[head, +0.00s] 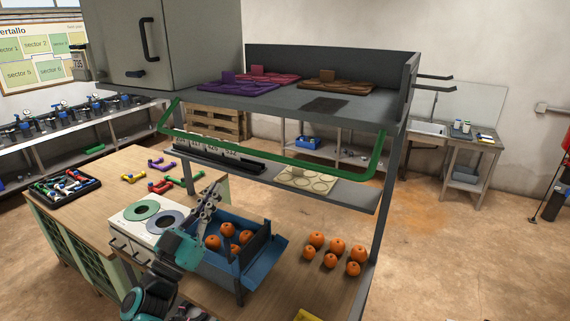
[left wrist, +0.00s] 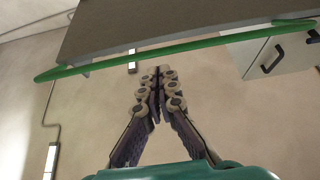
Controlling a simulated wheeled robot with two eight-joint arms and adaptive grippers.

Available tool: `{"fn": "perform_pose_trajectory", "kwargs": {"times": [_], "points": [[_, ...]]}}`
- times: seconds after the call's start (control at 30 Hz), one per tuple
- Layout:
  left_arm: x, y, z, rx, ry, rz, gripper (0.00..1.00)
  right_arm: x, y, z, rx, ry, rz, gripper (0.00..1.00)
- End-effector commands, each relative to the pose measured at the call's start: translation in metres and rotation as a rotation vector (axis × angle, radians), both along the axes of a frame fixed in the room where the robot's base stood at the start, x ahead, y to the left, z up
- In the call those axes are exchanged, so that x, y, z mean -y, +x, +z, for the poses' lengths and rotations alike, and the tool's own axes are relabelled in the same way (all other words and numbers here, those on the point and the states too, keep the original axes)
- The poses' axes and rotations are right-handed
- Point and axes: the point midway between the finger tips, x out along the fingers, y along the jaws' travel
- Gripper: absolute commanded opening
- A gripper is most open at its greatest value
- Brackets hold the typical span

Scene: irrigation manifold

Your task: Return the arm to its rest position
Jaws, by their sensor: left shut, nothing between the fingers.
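My left arm (head: 185,248) comes in from the bottom of the head view, teal and grey. My left gripper (head: 214,190) points upward in front of the blue bin of oranges and below the shelf. In the left wrist view the left gripper (left wrist: 158,72) has its fingertips together with nothing between them. It points up towards the underside of the grey shelf (left wrist: 180,22) and the green rail (left wrist: 180,47). My right gripper does not show in either view.
The blue bin (head: 265,267) holds several oranges, and several more oranges (head: 332,251) lie on the wooden table to its right. The green rail (head: 290,165) hangs under the grey shelf (head: 330,104). A white two-ring unit (head: 130,232) stands left of the arm.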

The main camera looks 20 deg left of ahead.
Motion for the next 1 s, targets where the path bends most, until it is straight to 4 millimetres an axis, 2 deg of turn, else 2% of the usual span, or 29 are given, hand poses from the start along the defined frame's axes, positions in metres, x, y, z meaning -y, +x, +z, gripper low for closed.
{"fn": "perform_pose_trajectory", "kwargs": {"times": [0.17, 0.27, 0.37, 0.47, 0.53, 0.63, 0.7, 0.8, 0.9, 1.0], "points": [[0.008, 0.004, -0.006, -0.022, -0.003, -0.024, 0.0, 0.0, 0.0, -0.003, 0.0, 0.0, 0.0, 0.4], [0.036, 0.015, -0.03, -0.108, -0.01, -0.101, 0.0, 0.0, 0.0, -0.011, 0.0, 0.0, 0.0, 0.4], [0.084, 0.029, -0.076, -0.274, -0.023, -0.226, 0.0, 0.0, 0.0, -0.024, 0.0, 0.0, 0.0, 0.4], [0.138, 0.033, -0.137, -0.5, -0.036, -0.347, 0.0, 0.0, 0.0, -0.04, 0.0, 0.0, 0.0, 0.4], [0.171, 0.028, -0.183, -0.672, -0.04, -0.403, 0.0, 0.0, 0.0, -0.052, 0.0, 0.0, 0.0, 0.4], [0.205, 0.01, -0.248, -0.912, -0.038, -0.429, 0.0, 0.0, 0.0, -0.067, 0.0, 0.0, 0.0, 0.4], [0.219, -0.006, -0.29, -1.067, -0.028, -0.408, 0.0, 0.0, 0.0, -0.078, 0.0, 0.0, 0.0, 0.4], [0.225, -0.031, -0.343, -1.255, -0.003, -0.329, 0.0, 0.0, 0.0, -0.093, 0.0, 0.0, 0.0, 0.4], [0.219, -0.052, -0.381, -1.383, 0.026, -0.21, 0.0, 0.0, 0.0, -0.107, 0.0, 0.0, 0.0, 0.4], [0.206, -0.067, -0.403, -1.447, 0.052, -0.089, 0.0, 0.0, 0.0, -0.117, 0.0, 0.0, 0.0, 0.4]]}}
